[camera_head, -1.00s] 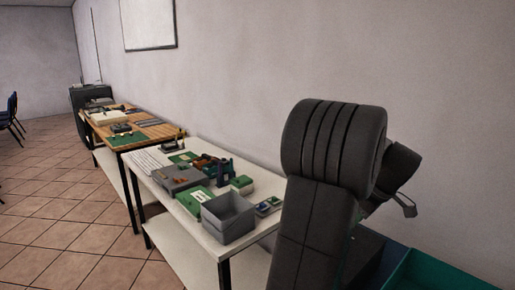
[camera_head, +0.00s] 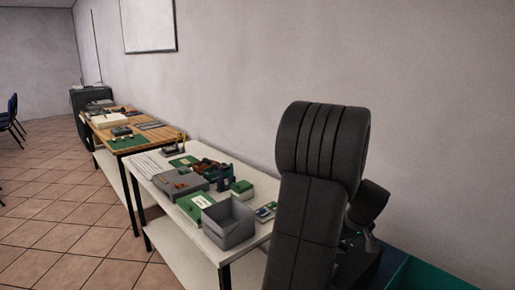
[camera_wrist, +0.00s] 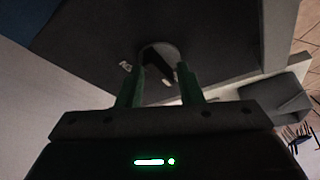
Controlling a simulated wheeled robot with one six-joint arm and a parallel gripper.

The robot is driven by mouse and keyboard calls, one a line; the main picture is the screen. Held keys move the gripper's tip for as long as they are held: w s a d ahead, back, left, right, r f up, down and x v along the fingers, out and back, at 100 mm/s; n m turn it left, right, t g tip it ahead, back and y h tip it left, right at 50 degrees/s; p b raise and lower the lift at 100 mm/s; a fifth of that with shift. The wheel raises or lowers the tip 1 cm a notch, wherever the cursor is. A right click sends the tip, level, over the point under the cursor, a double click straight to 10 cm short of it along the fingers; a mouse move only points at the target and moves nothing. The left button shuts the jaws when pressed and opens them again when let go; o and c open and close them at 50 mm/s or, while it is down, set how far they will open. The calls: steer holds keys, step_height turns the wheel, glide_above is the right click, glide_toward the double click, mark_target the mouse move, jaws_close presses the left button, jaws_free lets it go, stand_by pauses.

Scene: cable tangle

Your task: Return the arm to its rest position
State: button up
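My arm stands folded upright at the right of the head view, its dark rounded elbow in front of the wall. The far end of the arm is mostly hidden behind the upper link there. In the wrist view my gripper (camera_wrist: 160,78) shows two green fingers held apart, with a clear gap between them. Nothing is held between the fingers. A dark surface with a grey round part lies beyond them, and I cannot tell exactly what the round part is.
A white table (camera_head: 178,243) left of my arm carries a grey open bin (camera_head: 229,224), a grey box (camera_head: 180,186) and several green items. A wooden table (camera_head: 158,137) stands farther back. A plain wall runs behind. Tiled floor (camera_head: 60,215) at the left is free.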

steer(key=shift+a+m+h+p, duration=0.1)
steer(key=shift+m+h+p, duration=0.5)
steer(key=shift+m+p, duration=0.7)
steer(key=shift+m, duration=0.3)
